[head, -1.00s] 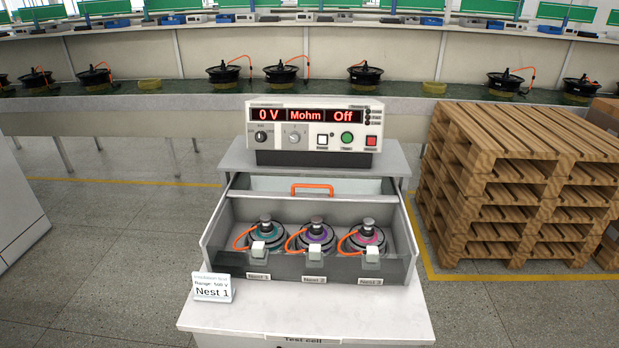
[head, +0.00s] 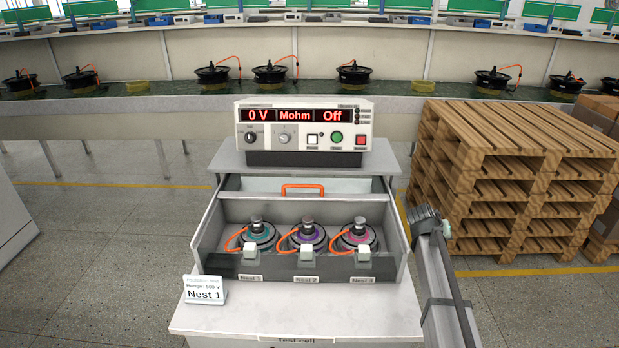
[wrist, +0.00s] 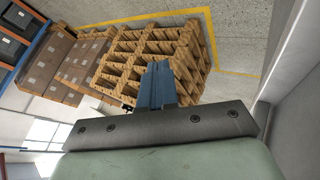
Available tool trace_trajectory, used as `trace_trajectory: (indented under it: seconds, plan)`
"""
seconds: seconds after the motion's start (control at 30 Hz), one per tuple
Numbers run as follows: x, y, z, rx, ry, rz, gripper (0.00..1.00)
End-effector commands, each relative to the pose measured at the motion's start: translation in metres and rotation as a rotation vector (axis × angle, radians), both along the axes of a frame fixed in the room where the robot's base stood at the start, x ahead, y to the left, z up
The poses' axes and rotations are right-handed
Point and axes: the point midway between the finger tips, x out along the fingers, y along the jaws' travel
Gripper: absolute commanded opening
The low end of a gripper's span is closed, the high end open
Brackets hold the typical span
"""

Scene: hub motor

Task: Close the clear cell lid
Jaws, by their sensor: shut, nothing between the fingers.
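The test cell (head: 209,243) stands open at the top, with three hub motors in it: a teal-marked one (head: 259,234), a purple-marked one (head: 307,236) and a pink-marked one (head: 357,237). The clear lid (head: 345,186) with its orange handle (head: 303,188) is at the back of the cell, raised behind the motors. Its clear edges are hard to make out. My gripper (wrist: 157,70) is shut and empty in the wrist view, pointing toward the pallets. In the head view my arm rises right of the cell, apart from the handle.
A tester (head: 303,130) reading 0 V, Mohm and Off stands behind the cell. A Nest 1 card (head: 205,290) stands at the front left. Stacked wooden pallets (head: 520,150) are close on the right. The space above the motors is clear.

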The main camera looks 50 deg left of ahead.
Motion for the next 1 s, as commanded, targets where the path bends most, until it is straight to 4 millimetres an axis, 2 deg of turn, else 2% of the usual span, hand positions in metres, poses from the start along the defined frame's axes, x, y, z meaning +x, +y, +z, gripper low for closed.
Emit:
trace_trajectory:
  seconds: [0.03,0.1,0.27,0.37,0.47,0.5,0.57,0.7,0.8,0.9,1.0]
  plan:
    - [0.003,0.024,0.025,0.011,-0.03,0.018,0.0]
    - [0.003,0.049,0.053,0.025,-0.065,0.038,0.0]
    - [-0.004,0.105,0.111,0.064,-0.117,0.076,0.0]
    - [-0.016,0.145,0.144,0.098,-0.123,0.099,0.0]
    - [-0.037,0.197,0.174,0.144,-0.088,0.124,0.0]
    - [-0.049,0.22,0.183,0.166,-0.057,0.136,0.0]
    - [-0.071,0.254,0.192,0.196,0.006,0.152,0.0]
    - [-0.132,0.33,0.203,0.251,0.195,0.198,0.0]
    - [-0.174,0.37,0.21,0.273,0.32,0.232,0.0]
    - [-0.204,0.393,0.215,0.281,0.404,0.257,0.0]
    - [-0.222,0.405,0.217,0.285,0.45,0.273,0.0]
